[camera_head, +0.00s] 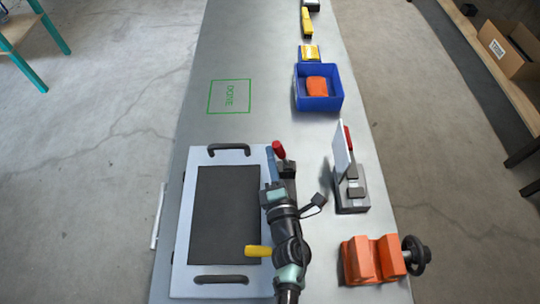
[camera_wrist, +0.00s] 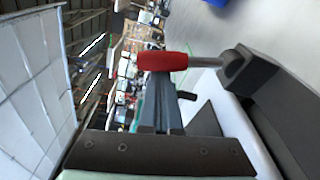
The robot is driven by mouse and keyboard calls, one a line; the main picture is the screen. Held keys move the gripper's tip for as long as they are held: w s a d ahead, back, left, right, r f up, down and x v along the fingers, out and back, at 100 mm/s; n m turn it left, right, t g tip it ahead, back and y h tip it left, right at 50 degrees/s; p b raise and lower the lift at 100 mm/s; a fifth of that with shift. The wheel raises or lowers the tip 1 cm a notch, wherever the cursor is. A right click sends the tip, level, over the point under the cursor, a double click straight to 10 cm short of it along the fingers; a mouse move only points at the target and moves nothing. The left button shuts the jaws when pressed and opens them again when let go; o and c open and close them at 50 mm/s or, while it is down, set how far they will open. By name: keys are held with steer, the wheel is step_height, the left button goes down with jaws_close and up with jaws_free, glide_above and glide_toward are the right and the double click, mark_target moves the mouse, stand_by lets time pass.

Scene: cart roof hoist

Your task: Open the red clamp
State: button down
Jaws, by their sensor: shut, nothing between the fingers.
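The red clamp's handle (camera_head: 279,150) stands at the upper right edge of the white panel frame in the head view, above a dark clamp body (camera_head: 287,169). In the wrist view the red grip (camera_wrist: 162,61) lies sideways on a metal rod that runs right to a dark pivot (camera_wrist: 236,64). My gripper (camera_head: 270,162) is just left of the clamp. Its blue-grey fingers (camera_wrist: 167,98) are shut and empty, with their tips close to the red grip. I cannot tell whether they touch it. My arm hides part of the panel's right edge.
The panel (camera_head: 226,215) has a black centre and two dark handles. A yellow bar (camera_head: 258,251) lies over it. Right are a grey fixture with an upright plate (camera_head: 343,152) and an orange vise (camera_head: 372,260). A blue bin (camera_head: 318,103) stands behind. The green-marked area (camera_head: 229,97) is clear.

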steer(key=shift+d+r+m+p, duration=0.5)
steer(key=shift+d+m, duration=0.2)
steer(key=shift+m, duration=0.2)
steer(key=shift+d+r+m+t+p, duration=0.1)
steer(key=shift+d+m+t+p, duration=0.35)
steer(key=shift+d+m, duration=1.1)
steer(key=shift+d, duration=0.1)
steer(key=shift+s, duration=0.1)
